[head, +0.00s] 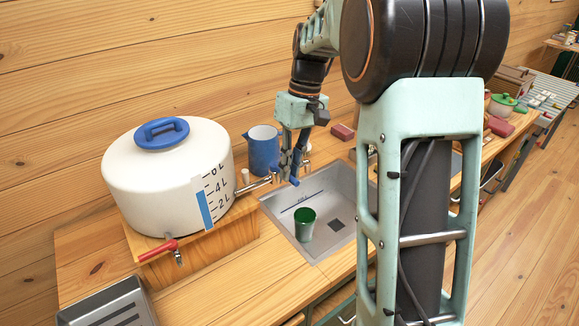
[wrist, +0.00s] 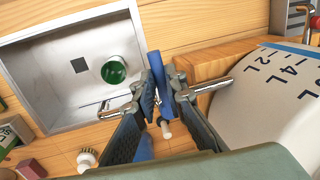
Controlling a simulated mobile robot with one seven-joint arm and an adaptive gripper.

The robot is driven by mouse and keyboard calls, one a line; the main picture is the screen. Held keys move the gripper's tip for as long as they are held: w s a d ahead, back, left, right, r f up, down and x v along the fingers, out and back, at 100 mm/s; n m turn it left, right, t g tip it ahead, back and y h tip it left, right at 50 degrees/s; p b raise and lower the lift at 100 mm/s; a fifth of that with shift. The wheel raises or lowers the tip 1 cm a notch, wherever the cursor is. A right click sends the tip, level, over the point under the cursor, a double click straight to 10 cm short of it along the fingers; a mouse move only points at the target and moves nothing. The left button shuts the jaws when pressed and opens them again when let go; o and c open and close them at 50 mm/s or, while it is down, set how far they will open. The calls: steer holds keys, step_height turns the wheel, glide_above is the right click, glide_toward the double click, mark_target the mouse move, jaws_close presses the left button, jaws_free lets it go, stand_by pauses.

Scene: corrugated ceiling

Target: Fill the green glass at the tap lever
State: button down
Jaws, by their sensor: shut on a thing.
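The green glass (head: 305,224) stands upright on the sink floor, and its open top shows in the wrist view (wrist: 114,70). The white tank (head: 165,175) stands left of the sink, with a metal tap pipe (head: 262,184) reaching from it toward the sink. My gripper (head: 293,158) is above the sink's back left edge, shut on the blue tap lever (head: 294,180). The lever (wrist: 157,66) shows between the fingertips (wrist: 158,85) in the wrist view. The fingers partly hide the tap. I cannot tell whether water runs or whether the glass is under the spout.
A blue jug (head: 263,149) stands behind the tap, near a small white peg (head: 245,176). A second tap with a red lever (head: 158,249) is on the tank's front. A metal tray (head: 105,306) lies at front left. A red block (head: 342,132) is behind the sink (head: 325,248).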

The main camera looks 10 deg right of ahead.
steer(key=shift+w+d+n, duration=0.1)
steer(key=shift+d+n, duration=0.05)
steer(key=shift+n, duration=0.15)
steer(key=c, duration=2)
jaws_free()
steer(key=shift+o, duration=0.2)
step_height(320, 180, up, 12)
steer(key=w+d, duration=0.1)
steer(key=d, duration=0.1)
steer(key=shift+f, duration=0.1)
